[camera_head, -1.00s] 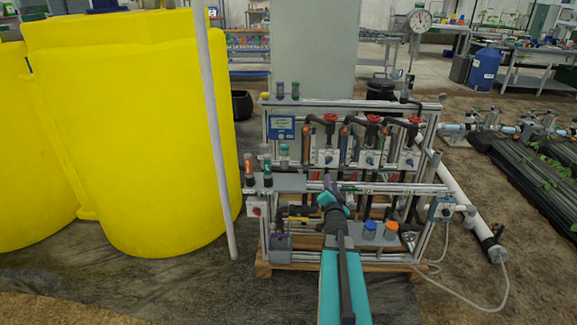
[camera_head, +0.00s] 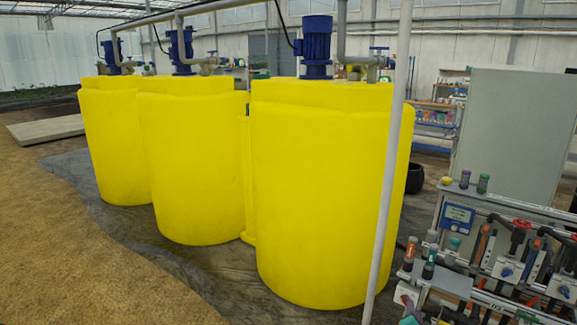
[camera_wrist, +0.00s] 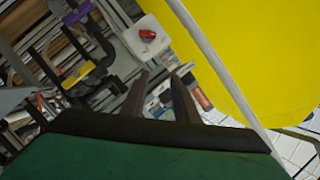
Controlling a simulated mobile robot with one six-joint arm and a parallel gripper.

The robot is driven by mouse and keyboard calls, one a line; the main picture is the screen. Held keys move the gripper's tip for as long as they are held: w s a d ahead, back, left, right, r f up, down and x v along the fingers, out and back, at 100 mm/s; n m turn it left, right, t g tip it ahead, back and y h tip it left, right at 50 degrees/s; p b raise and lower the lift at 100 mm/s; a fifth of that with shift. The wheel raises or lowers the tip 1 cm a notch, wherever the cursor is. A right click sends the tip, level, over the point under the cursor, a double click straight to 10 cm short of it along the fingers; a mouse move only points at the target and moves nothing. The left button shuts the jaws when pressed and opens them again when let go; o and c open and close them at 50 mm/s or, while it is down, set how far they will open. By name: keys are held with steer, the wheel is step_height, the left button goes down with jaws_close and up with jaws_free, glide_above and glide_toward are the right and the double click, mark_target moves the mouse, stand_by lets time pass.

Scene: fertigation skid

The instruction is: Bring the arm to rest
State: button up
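My gripper (camera_wrist: 161,74) shows in the wrist view as two dark fingers with a gap between their tips. Nothing is held between them. The wrist view points at part of the skid, with a white box with a red knob (camera_wrist: 147,34) just beyond the fingertips. My gripper and most of my arm are outside the head view.
The skid (camera_head: 505,215) with valves and bottles stands at the right of the head view. A thin pale pole (camera_head: 391,165) stands between it and the large yellow tank (camera_head: 320,200). The grey cabinet (camera_head: 510,135) is behind. Open ground (camera_head: 60,240) lies at left.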

steer(key=s+a+f+n+g+y+p, duration=0.1)
steer(key=s+a+f+n+g+y, duration=0.1)
steer(key=a+f, duration=0.55)
steer(key=s+a+f+n+g+y+p, duration=0.1)
steer(key=s+a+f+g, duration=0.15)
steer(key=a+f, duration=0.5)
steer(key=s+a+f+n+g+y, duration=0.2)
steer(key=s+a+f+n+g, duration=0.15)
steer(key=s+a+f, duration=0.55)
steer(key=s+a+n+g, duration=0.2)
steer(key=s+g, duration=0.2)
steer(key=s, duration=0.6)
steer(key=s+a+n+g, duration=0.2)
steer(key=s+n+g, duration=0.1)
steer(key=s, duration=0.6)
steer(key=s+a+n+g+p, duration=0.1)
steer(key=s+g, duration=0.3)
steer(key=s, duration=0.6)
steer(key=shift+s+a+n+g+y, duration=0.3)
steer(key=shift+a+n+y, duration=0.1)
steer(key=shift+a+n, duration=0.3)
